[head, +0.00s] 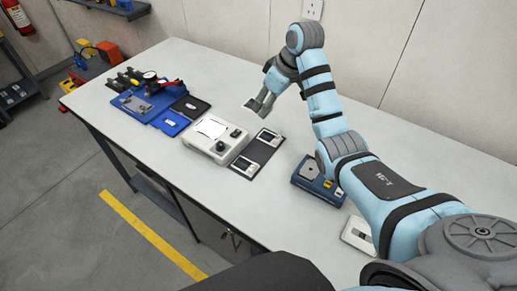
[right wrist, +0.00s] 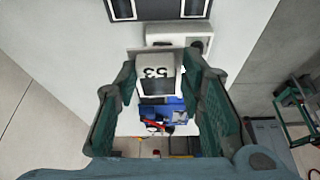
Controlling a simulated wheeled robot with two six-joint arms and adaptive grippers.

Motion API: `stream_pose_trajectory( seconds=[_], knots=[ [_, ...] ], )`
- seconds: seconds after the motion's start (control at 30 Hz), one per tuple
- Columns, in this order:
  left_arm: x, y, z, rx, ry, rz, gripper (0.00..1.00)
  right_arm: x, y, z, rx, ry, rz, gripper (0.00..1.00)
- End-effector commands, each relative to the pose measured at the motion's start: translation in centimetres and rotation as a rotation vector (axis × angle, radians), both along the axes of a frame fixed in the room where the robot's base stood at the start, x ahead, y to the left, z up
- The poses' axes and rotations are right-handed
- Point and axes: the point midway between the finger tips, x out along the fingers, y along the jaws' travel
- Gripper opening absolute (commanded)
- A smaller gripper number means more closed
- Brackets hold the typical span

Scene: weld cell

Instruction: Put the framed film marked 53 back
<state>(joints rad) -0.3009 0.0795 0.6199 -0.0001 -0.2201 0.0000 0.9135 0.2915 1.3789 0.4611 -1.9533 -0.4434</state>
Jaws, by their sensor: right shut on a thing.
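My right gripper (head: 262,104) is shut on a framed film marked 53 (right wrist: 155,70), a pale frame with a dark window, and holds it above the table. The film shows as a small white piece (head: 249,104) at the fingertips in the head view. A dark mat (head: 258,154) lies on the table with two framed films on it, one near each end and a bare stretch between them. The mat's edge also shows at the top of the right wrist view (right wrist: 160,10). My left gripper is not in view.
A white viewer box (head: 205,145) with a bright plate and knobs stands left of the mat. Blue and black trays with tools (head: 150,100) lie farther left. A blue device (head: 310,180) stands right of the mat. The table behind the viewer is clear.

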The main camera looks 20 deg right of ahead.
Motion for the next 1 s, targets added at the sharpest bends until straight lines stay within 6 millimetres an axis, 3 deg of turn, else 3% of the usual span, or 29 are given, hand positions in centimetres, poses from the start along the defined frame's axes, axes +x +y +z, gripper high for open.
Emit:
stream_pose_trajectory(
  seconds=[0.3,0.4,0.73,1.0],
  knots=[
    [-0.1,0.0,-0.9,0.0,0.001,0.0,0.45,-0.2,0.0,-11.2,0.001,0.007,-0.002,0.17],
    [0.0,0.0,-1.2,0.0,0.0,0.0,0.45,-0.2,0.0,-13.9,0.0,0.004,-0.002,0.17],
    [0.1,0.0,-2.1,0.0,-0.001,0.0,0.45,-0.1,-0.1,-19.5,0.0,0.002,-0.004,0.17],
    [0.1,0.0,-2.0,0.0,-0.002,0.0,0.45,-0.1,-0.1,-19.7,-0.001,0.001,-0.004,0.17]
  ],
)
